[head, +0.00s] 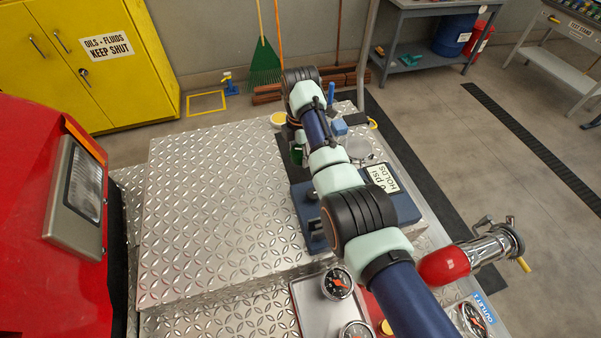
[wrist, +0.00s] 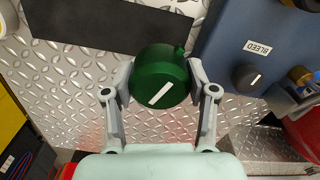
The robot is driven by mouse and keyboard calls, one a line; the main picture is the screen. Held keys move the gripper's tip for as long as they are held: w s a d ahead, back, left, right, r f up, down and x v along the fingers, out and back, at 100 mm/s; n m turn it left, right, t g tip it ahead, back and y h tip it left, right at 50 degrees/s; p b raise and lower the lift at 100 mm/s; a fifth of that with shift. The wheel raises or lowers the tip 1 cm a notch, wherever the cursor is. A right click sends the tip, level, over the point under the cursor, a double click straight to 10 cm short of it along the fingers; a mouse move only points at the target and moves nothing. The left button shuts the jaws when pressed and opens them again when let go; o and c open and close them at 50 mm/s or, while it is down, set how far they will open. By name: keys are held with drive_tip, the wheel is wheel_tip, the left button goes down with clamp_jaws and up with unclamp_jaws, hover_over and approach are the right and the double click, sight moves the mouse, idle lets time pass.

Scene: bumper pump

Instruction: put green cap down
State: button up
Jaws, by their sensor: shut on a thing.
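The green cap (wrist: 158,88) is a round, dark green disc with a white mark on its face and a small lug on its rim. My gripper (wrist: 161,80) is shut on it, with one grey finger on each side in the wrist view. A small part of the green cap (head: 298,155) also shows in the head view, beside my arm, which hides most of the gripper. The cap is above the diamond-plate deck (wrist: 75,75). I cannot tell how high it is or whether it touches the deck.
A black mat (wrist: 110,25) lies on the deck near the cap. A blue box (wrist: 225,40) with a BLEED label and a dark knob (wrist: 246,76) stands at the right. Bare deck (head: 210,205) extends left of my arm.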

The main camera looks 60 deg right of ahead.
sight(300, 149)
drive_tip(key=shift+f+b, duration=1)
drive_tip(key=shift+f, duration=3)
drive_tip(key=o, duration=1.1)
wheel_tip(300, 149, up, 12)
drive_tip(key=p, duration=0.3)
drive_tip(key=shift+r, duration=0.1)
